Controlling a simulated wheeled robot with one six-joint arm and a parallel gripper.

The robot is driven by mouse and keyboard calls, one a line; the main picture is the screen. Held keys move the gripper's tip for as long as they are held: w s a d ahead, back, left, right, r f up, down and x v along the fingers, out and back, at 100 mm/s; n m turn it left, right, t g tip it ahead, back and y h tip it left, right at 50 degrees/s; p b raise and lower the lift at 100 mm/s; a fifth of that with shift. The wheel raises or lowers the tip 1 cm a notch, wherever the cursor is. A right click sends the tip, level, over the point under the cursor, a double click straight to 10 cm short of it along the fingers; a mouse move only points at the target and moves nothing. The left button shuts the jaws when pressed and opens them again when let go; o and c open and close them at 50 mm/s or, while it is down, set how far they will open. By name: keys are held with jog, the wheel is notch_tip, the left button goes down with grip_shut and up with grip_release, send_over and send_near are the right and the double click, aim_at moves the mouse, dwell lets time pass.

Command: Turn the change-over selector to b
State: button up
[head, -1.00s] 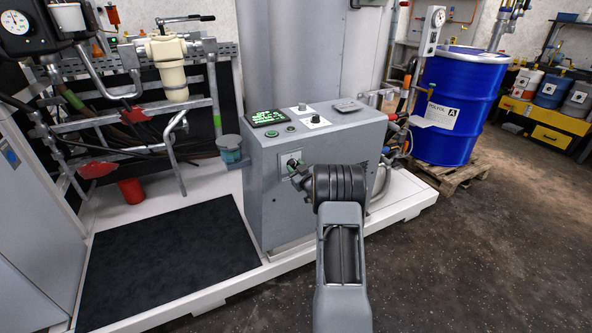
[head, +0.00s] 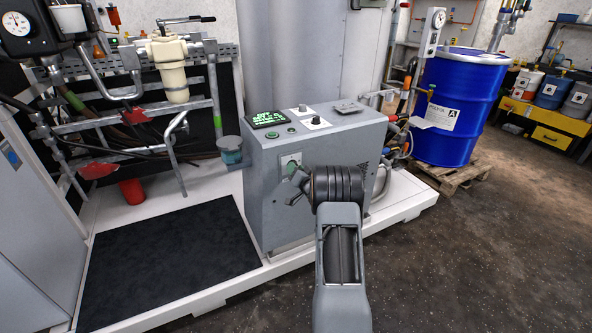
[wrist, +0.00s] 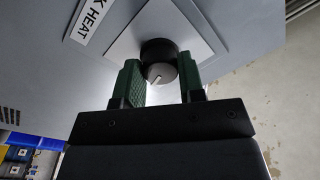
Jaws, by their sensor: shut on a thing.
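A round dark knob (wrist: 158,62) with a pale pointer line sits on a white plate (wrist: 180,22) on the front face of the grey cabinet (head: 270,205). A label beside it ends in "K HEAT" (wrist: 97,20); the rest is cut off. My gripper (wrist: 160,80) has its green fingers on both sides of this knob, shut on it. In the head view my gripper (head: 294,178) is at the cabinet's front plate (head: 291,160), and the knob is mostly hidden. No letter "b" is readable, so I cannot tell the selector's position.
The cabinet top carries a lit green display (head: 265,118) and two dark knobs, one at the back (head: 302,107) and one nearer (head: 315,119). A blue drum (head: 458,105) stands on a pallet at right. A black mat (head: 165,262) lies at left. Floor at right is clear.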

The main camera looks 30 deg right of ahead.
jog(key=shift+m, duration=0.7)
jog(key=o, duration=0.9)
jog(key=s, duration=0.4)
jog(key=s+a+p, duration=0.1)
jog(key=s, duration=0.8)
jog(key=shift+s+a+f, duration=0.3)
jog(key=shift+s+a, duration=0.05)
